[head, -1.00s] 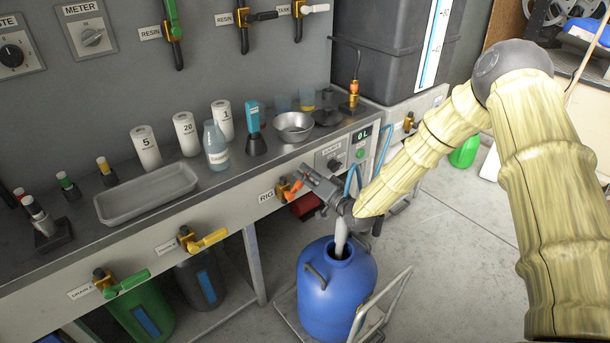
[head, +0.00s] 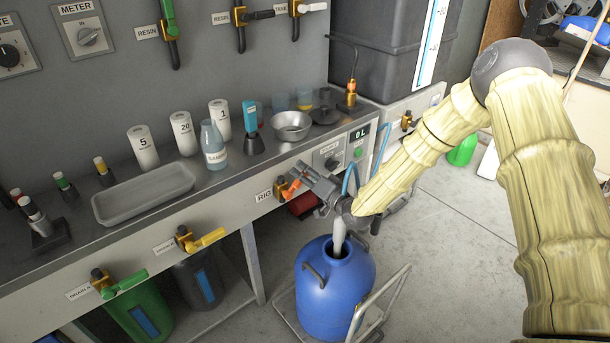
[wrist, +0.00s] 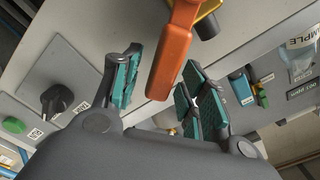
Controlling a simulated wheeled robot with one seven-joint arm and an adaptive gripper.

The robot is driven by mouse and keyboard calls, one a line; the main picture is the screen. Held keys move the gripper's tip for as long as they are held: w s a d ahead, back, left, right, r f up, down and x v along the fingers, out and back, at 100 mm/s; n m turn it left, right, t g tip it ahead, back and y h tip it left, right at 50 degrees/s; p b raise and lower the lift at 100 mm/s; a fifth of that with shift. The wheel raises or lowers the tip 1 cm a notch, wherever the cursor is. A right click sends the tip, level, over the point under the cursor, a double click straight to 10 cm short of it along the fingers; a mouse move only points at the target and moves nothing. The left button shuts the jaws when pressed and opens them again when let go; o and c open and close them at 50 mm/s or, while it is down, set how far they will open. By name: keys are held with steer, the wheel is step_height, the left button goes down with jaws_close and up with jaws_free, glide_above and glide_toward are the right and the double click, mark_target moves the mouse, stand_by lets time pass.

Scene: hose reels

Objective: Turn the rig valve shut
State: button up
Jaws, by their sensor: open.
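The rig valve's orange handle (head: 291,190) is on the bench front beside the RIG label (head: 264,196). In the wrist view the orange handle (wrist: 171,55) reaches down from its brass body (wrist: 209,12), and its free end lies between my finger pads. My gripper (wrist: 160,95) is open, with one teal pad on each side of the handle and gaps showing. In the head view my gripper (head: 313,183) is right at the valve and partly hides it. I cannot tell whether a pad touches the handle.
A blue drum (head: 335,290) on a wheeled frame stands below my wrist. A black knob (wrist: 57,99) and a green button (wrist: 14,125) are on the panel near my gripper. A yellow-handled valve (head: 207,239) is further left on the bench front. Bottles and a tray (head: 145,194) stand on the bench.

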step_height(320, 180, up, 10)
steer(key=shift+f, duration=0.1)
stand_by(0.4)
